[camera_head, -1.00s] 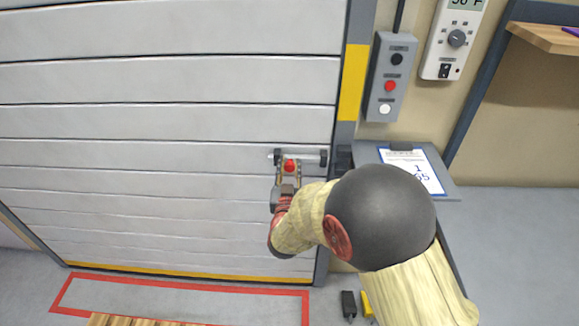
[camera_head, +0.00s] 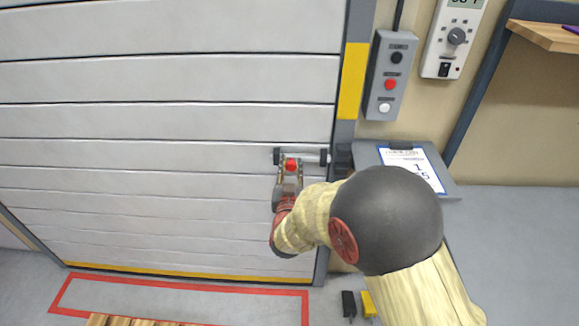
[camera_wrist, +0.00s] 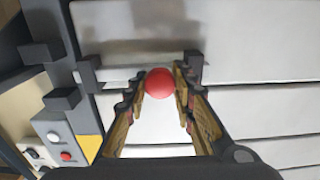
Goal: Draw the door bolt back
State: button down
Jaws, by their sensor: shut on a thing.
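The door bolt is a pale metal rod (camera_head: 310,157) lying level in two dark brackets on the right edge of the white slatted door (camera_head: 170,120). Its red round knob (camera_head: 291,165) is near the left bracket. The wrist view shows the knob (camera_wrist: 160,83) between the two fingers of my gripper (camera_wrist: 160,75), which is shut on it. In the head view my gripper (camera_head: 290,168) reaches up to the knob from below. A dark keeper (camera_head: 343,159) sits on the door frame, right of the bolt; whether the rod enters it is unclear.
A grey button box (camera_head: 389,76) and a white thermostat panel (camera_head: 452,38) hang on the wall at right. A clipboard (camera_head: 415,167) lies on a grey shelf below. A red-outlined floor area (camera_head: 180,299) lies before the door.

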jog(key=c, duration=1.5)
grip_release()
jog(key=shift+s, duration=0.1)
jog(key=s, duration=1.1)
jog(key=shift+s+a, duration=0.15)
jog(key=shift+s, duration=0.25)
